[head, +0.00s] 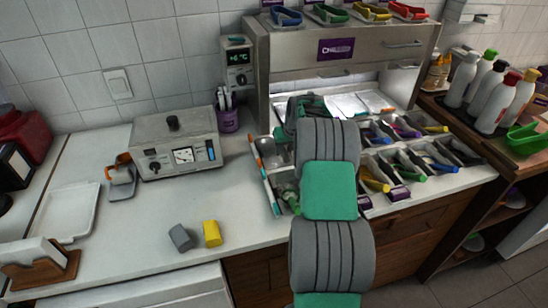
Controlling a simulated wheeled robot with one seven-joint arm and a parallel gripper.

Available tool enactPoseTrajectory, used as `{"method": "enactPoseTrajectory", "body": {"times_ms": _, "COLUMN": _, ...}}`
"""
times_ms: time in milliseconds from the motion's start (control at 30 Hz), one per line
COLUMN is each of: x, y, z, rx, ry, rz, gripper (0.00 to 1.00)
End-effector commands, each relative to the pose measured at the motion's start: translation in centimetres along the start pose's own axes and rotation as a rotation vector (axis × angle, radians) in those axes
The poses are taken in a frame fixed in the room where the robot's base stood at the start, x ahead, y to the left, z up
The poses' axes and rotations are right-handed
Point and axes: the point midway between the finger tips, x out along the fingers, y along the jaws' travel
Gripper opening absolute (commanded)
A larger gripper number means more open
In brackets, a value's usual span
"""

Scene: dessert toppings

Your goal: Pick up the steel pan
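Steel pans sit in the topping station on the counter. One steel pan (268,162) shows at the left end of the station, partly covered by my arm. I cannot tell for certain which pan is the task's. My arm, grey and green, reaches up the middle of the picture over the station. Its far end, dark with green parts (302,108), lies at the back of the station by the steel housing. My gripper's fingers cannot be made out, so its opening and any hold are hidden.
Several toppings compartments with coloured-handled scoops (405,165) fill the right of the station. A steel appliance with a dial (175,143) stands left. Grey (181,238) and yellow (212,233) blocks lie near the front edge. Bottles (490,95) stand right. The left-centre counter is mostly clear.

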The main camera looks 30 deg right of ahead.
Motion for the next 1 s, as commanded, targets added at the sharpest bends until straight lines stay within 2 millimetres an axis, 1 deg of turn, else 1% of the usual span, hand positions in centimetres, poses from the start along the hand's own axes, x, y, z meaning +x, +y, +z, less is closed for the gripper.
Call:
{"method": "enactPoseTrajectory", "body": {"times_ms": 67, "x": 0.31, "y": 0.0, "z": -0.05, "rx": 0.0, "ry": 0.001, "rz": 0.0, "gripper": 0.28}}
{"method": "enactPoseTrajectory", "body": {"times_ms": 233, "x": 0.33, "y": -0.01, "z": -0.03, "rx": -0.001, "ry": 0.001, "rz": 0.0, "gripper": 0.28}}
{"method": "enactPoseTrajectory", "body": {"times_ms": 500, "x": 0.3, "y": -0.03, "z": -0.04, "rx": -0.001, "ry": 0.001, "rz": 0.0, "gripper": 0.06}}
{"method": "enactPoseTrajectory", "body": {"times_ms": 600, "x": 0.29, "y": -0.03, "z": -0.04, "rx": -0.001, "ry": 0.001, "rz": 0.0, "gripper": 0.0}}
{"method": "enactPoseTrajectory", "body": {"times_ms": 1000, "x": 0.28, "y": -0.04, "z": -0.04, "rx": -0.001, "ry": 0.001, "rz": 0.0, "gripper": 0.0}}
